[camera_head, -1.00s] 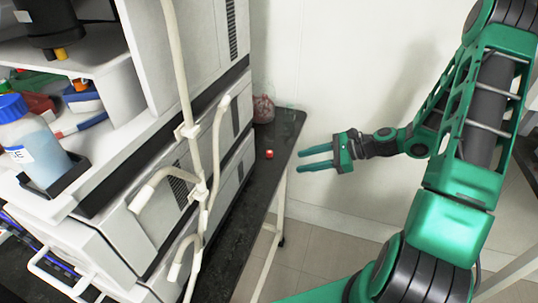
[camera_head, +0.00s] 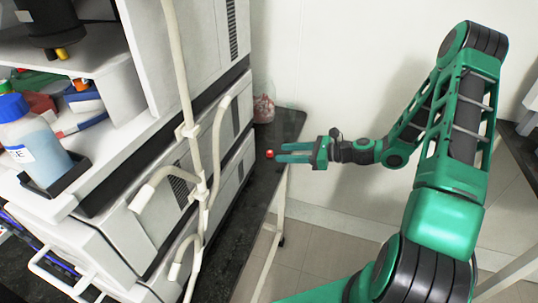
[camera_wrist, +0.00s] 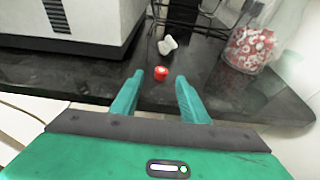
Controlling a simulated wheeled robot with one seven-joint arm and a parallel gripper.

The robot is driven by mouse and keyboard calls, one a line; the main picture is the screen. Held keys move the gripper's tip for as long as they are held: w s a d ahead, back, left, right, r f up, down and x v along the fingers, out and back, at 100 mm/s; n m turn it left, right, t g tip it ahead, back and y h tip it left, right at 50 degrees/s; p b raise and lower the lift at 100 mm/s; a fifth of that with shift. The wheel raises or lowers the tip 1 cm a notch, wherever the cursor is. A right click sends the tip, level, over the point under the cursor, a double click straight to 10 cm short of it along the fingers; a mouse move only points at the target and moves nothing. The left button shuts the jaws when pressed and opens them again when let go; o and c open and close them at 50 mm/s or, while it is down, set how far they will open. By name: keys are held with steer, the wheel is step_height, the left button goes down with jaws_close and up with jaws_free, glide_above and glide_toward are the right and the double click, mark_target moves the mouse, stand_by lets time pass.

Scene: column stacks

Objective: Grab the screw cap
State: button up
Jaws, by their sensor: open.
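The screw cap (camera_wrist: 161,74) is small and red with a pale spot. It lies on the dark bench top (camera_wrist: 230,95) near the front edge, and it also shows in the head view (camera_head: 270,154). My gripper (camera_head: 280,153) is open and points left, with its fingertips close to the cap. In the wrist view, my gripper's two green fingers (camera_wrist: 158,82) are spread apart, and the cap appears in line with the gap, just beyond the tips. I cannot tell whether a fingertip touches the cap. Nothing is held.
A clear jar (camera_wrist: 248,48) of red and white pieces stands behind on the right. A white object (camera_wrist: 167,45) lies behind the cap. The pale stacked instrument (camera_head: 235,160) with tubing (camera_head: 183,90) stands on the left. A bare wall is behind my arm.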

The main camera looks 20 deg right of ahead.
mark_target(271, 152)
steer(key=x, duration=0.4)
steer(key=shift+w, duration=0.2)
steer(key=shift+r, duration=0.1)
jaws_close()
